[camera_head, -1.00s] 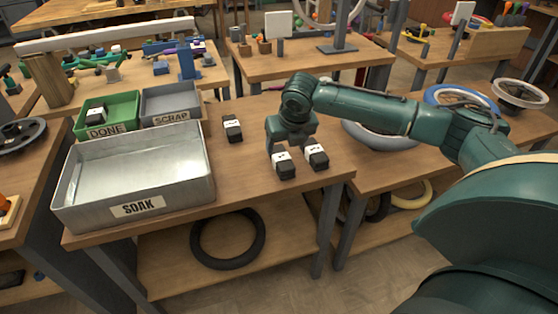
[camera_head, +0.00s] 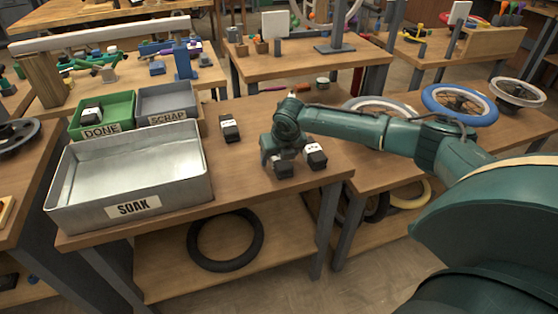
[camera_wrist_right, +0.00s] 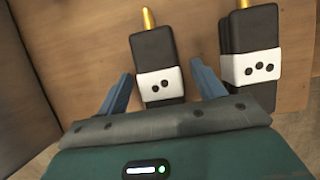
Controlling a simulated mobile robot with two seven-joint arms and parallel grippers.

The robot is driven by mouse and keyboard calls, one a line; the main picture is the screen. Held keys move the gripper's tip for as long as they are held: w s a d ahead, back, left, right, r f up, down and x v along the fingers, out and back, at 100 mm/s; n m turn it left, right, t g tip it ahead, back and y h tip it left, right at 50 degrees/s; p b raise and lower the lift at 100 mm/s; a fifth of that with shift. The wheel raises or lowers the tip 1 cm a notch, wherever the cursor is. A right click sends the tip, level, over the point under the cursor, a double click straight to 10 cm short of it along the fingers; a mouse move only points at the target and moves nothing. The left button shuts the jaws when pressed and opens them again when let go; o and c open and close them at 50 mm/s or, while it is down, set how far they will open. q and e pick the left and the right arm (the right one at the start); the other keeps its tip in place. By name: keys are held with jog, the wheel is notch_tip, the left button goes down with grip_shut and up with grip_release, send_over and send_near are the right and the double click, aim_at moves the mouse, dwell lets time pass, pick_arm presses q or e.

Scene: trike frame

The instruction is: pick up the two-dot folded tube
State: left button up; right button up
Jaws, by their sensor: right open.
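The two-dot folded tube (camera_wrist_right: 157,88) is a black block with a white band, two dark dots and a brass valve tip. In the right wrist view it lies between the fingers of my right gripper (camera_wrist_right: 161,72), which are open and apart around it, with gaps at both sides. In the head view my right gripper (camera_head: 281,158) is low over this tube (camera_head: 284,172) and hides most of its band. My left gripper is out of view.
Another banded tube (camera_head: 229,128) lies farther back. The metal SOAK tray (camera_head: 200,185) fills the bench's left side. Behind it are the green DONE bin (camera_head: 125,127), holding a tube (camera_head: 92,113), and the grey SCRAP bin (camera_head: 185,105). The bench's front edge is close to the tubes.

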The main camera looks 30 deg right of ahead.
jog(key=shift+f+p, duration=0.15)
jog(key=shift+p, duration=0.25)
jog(key=shift+c, duration=0.6)
jog(key=c, duration=1)
